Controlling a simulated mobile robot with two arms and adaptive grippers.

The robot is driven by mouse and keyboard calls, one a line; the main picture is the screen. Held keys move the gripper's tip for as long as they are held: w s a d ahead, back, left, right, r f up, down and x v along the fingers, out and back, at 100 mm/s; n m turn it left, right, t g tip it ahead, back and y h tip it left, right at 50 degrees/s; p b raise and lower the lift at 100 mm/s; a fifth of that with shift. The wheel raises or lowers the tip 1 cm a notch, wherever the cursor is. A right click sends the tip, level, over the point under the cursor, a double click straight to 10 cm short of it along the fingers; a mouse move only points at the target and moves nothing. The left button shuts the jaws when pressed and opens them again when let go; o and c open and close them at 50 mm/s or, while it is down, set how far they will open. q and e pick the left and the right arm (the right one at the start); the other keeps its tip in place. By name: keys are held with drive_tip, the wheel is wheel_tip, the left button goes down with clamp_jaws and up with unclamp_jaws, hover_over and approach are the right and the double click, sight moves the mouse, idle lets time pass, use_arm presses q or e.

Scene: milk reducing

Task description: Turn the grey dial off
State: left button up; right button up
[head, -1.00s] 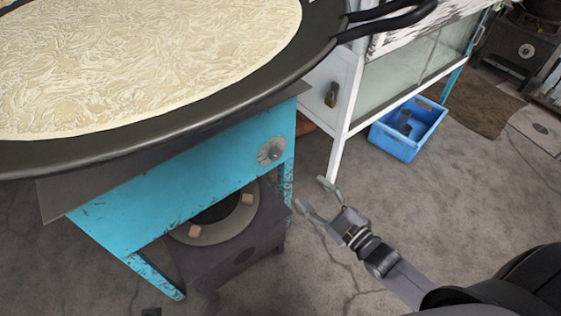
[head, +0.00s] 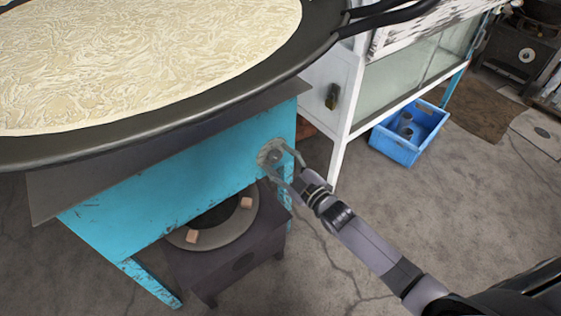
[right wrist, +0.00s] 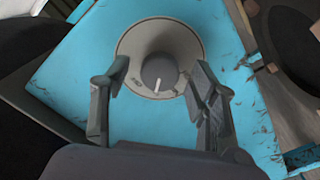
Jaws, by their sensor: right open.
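The grey dial (head: 272,156) is on the blue stove front, near its right end, under the big black pan. In the right wrist view the dial (right wrist: 161,73) is a dark grey knob with a white line, on a round pale plate; the line points down and slightly left. My right gripper (head: 283,162) is open at the dial. In the right wrist view its two fingers (right wrist: 160,82) stand on either side of the knob, apart from it. In the head view the fingers partly cover the dial. My left gripper is not in view.
A wide black pan (head: 200,130) with pale, wrinkled contents sits on the stove (head: 160,180). A burner ring (head: 215,233) is below. A white-framed cabinet (head: 337,130) stands right of the stove, with a blue crate (head: 398,152) on the floor beneath it.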

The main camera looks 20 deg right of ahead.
drive_tip(key=shift+c, duration=0.2)
drive_tip(key=c, duration=1.1)
drive_tip(key=shift+c, duration=0.2)
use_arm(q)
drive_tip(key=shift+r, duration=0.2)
use_arm(e)
drive_tip(key=shift+m+p, duration=0.4)
drive_tip(key=m+p, duration=0.2)
drive_tip(key=m, duration=0.3)
drive_tip(key=shift+p, duration=0.35)
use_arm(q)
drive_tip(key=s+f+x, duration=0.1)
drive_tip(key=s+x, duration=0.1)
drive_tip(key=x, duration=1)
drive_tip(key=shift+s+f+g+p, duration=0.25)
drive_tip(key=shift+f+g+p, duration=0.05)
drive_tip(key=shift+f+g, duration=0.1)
use_arm(e)
drive_tip(key=shift+m, duration=1.2)
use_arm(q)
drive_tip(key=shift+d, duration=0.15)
use_arm(e)
drive_tip(key=shift+f, duration=0.1)
